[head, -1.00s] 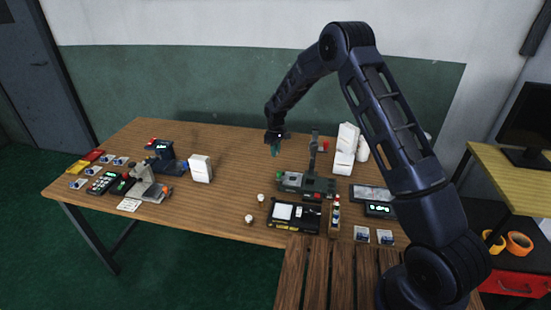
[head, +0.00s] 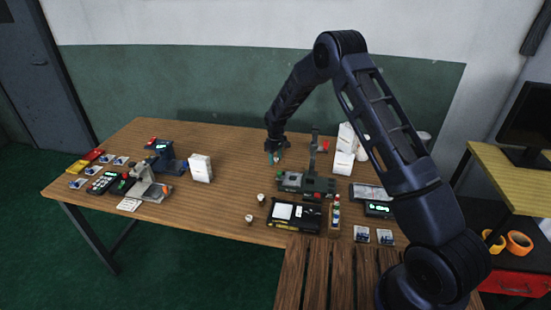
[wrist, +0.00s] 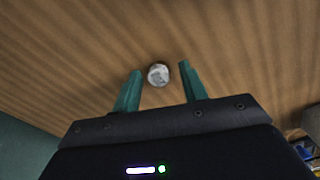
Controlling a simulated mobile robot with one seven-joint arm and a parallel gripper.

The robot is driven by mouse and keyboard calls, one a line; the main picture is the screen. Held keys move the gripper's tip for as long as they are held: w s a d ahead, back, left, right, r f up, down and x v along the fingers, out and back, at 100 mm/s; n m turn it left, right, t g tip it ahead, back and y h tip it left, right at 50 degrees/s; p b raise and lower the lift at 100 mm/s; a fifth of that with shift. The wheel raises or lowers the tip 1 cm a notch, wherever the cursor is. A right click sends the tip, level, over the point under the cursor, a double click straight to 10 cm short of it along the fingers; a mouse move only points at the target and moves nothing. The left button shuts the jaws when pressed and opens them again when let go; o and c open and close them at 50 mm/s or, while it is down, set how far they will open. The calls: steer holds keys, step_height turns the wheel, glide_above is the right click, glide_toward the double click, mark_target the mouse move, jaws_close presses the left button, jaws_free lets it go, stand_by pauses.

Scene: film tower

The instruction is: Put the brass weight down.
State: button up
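My gripper (head: 275,159) is low over the rear middle of the wooden table in the head view. In the wrist view its two teal fingers (wrist: 160,75) stand apart. A small round piece with a pale, shiny top (wrist: 158,75) lies between the fingertips, with a visible gap on each side. It looks like the weight, but its brass colour is not clear. It appears to stand upright on the table (wrist: 60,60). In the head view it is too small to make out clearly beside the fingers.
A grey-green device with a post (head: 305,184) stands just right of my gripper. White boxes (head: 345,150) are behind it. Two small pale pieces (head: 261,198) (head: 249,218) stand near the front. A white box (head: 201,168) is at left. The table between is clear.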

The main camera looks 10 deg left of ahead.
mark_target(276, 159)
step_height(276, 159, up, 12)
steer(key=s+d+r+m+t, duration=0.1)
steer(key=s+d+r+m, duration=0.15)
steer(key=d+r, duration=1.4)
steer(key=s+d+r+m+t, duration=0.1)
steer(key=s+d+r+m, duration=0.45)
steer(key=d+r, duration=0.7)
steer(key=s+d+r+m+t, duration=0.1)
steer(key=s+d+r, duration=0.3)
steer(key=s+d, duration=0.95)
steer(key=s+d+f+m, duration=0.1)
steer(key=s+d, duration=0.2)
steer(key=s, duration=0.5)
steer(key=s+d+f+m+t, duration=0.1)
steer(key=s+d, duration=0.3)
steer(key=s, duration=0.4)
steer(key=shift+s+d+f+m+t, duration=0.3)
steer(key=shift+f+m, duration=0.1)
steer(key=shift+m, duration=0.4)
steer(key=shift+o, duration=0.6)
